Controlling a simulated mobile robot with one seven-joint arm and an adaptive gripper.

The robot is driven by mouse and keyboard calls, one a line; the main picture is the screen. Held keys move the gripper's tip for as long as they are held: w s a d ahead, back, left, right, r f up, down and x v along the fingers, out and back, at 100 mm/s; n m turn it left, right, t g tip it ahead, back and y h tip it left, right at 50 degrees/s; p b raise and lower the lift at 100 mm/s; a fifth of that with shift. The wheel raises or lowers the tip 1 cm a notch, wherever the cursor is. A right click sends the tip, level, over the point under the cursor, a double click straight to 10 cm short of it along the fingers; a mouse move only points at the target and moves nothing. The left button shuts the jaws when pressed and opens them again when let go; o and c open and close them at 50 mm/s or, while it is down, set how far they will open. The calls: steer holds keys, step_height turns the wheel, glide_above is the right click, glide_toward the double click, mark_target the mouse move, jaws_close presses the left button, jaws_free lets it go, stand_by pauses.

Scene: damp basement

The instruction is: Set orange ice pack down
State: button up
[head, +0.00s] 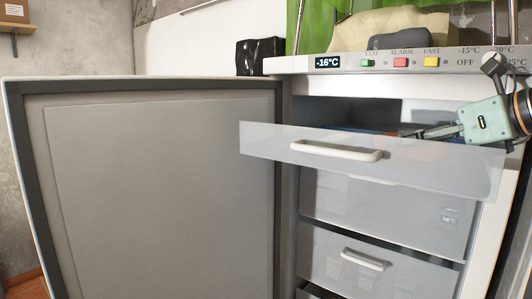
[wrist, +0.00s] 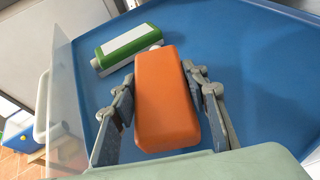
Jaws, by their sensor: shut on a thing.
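The orange ice pack (wrist: 166,100) is between the two fingers of my gripper (wrist: 168,110) in the wrist view, and my gripper is shut on it. It is over the blue floor (wrist: 260,70) of the open top freezer drawer. I cannot tell whether its underside touches the floor. A green and white ice pack (wrist: 128,47) lies in the drawer just beyond it. In the head view my gripper (head: 434,132) reaches in over the pale drawer front (head: 270,143) from the right, and the drawer front mostly hides what is inside.
The freezer door (head: 160,180) stands wide open at left. Closed lower drawers (head: 345,262) sit below. A black object (head: 260,57) and a beige bag (head: 390,28) are on or behind the freezer top. Bare drawer floor shows to the right of the orange pack.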

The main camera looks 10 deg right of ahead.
steer(key=shift+w+f+b, duration=0.1)
steer(key=shift+f+b, duration=0.55)
steer(key=shift+f, duration=0.15)
steer(key=shift+f, duration=0.15)
steer(key=o, duration=1.3)
steer(key=shift+o, duration=0.2)
steer(key=shift+r, duration=0.2)
steer(key=p+v, duration=0.1)
steer(key=v, duration=1.1)
steer(key=shift+p, duration=0.3)
